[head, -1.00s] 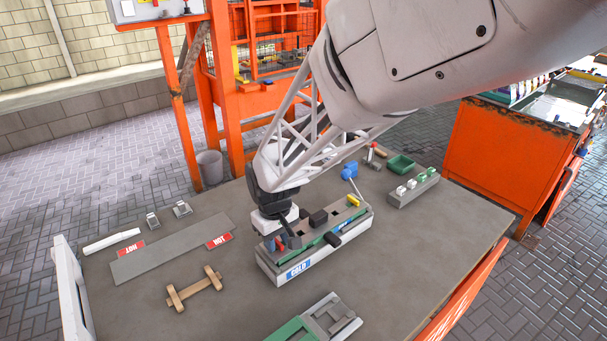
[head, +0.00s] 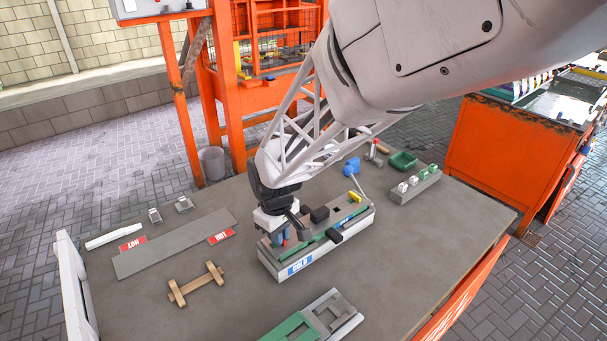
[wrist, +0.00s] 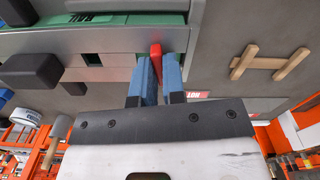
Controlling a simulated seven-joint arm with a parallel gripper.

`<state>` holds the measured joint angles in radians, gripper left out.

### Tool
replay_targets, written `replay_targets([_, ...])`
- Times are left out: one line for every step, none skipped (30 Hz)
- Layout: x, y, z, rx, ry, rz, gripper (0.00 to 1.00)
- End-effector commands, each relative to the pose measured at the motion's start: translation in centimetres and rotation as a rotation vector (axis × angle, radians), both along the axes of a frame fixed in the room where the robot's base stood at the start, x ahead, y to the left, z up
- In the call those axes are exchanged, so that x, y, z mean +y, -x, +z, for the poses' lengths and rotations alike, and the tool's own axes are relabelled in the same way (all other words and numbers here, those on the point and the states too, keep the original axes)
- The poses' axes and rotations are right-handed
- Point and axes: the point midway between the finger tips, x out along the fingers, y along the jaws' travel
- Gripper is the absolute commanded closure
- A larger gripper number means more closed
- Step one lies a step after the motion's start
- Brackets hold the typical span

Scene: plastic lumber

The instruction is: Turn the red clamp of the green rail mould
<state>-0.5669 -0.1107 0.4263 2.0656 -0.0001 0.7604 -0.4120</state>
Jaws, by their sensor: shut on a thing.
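The green rail mould (head: 318,241) lies as a long green strip along the grey block with a blue label at the middle of the table. Its green face with a RAIL label (wrist: 110,19) also shows in the wrist view. The red clamp (wrist: 154,58) is a short red bar at the end of the mould. My gripper (wrist: 157,72) has blue fingers, and they are shut on the red clamp, whose outer end shows between them. In the head view my gripper (head: 282,237) is over the left end of the block, and the clamp is mostly hidden there.
Black knobs (head: 319,214) stand on the block close to my gripper. A wooden piece (head: 197,284) and a grey plate (head: 170,246) with red HOT signs lie to the left. A green and grey mould (head: 324,318) lies at the front. Bare table surrounds the block.

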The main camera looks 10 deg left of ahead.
Motion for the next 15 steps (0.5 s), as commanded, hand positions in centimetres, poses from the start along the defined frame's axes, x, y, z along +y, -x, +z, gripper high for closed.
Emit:
replay_targets([-0.01, 0.03, -0.02, 0.001, 0.001, 0.036, 1.00])
replay_targets([-0.01, 0.03, -0.03, 0.001, 0.001, 0.060, 1.00])
replay_targets([-0.01, 0.03, -0.03, 0.001, 0.001, 0.091, 1.00])
replay_targets([-0.01, 0.03, -0.03, 0.001, 0.001, 0.114, 1.00])
replay_targets([-0.01, 0.03, -0.04, 0.001, 0.000, 0.135, 1.00])
replay_targets([-0.01, 0.03, -0.04, 0.001, 0.000, 0.161, 1.00])
replay_targets([-0.01, 0.03, -0.04, 0.001, 0.000, 0.178, 1.00])
replay_targets([-0.01, 0.03, -0.04, 0.001, 0.000, 0.192, 1.00])
replay_targets([-0.01, 0.03, -0.04, 0.001, 0.000, 0.207, 1.00])
replay_targets([-0.01, 0.03, -0.04, 0.001, 0.000, 0.215, 1.00])
replay_targets([-0.01, 0.03, -0.04, 0.001, 0.000, 0.222, 1.00])
replay_targets([-0.01, 0.03, -0.04, 0.001, 0.000, 0.227, 1.00])
replay_targets([-0.01, 0.03, -0.04, 0.001, 0.000, 0.228, 1.00])
replay_targets([-0.01, 0.03, -0.04, 0.001, 0.000, 0.229, 1.00])
replay_targets([-0.01, 0.03, -0.04, 0.001, 0.000, 0.228, 1.00])
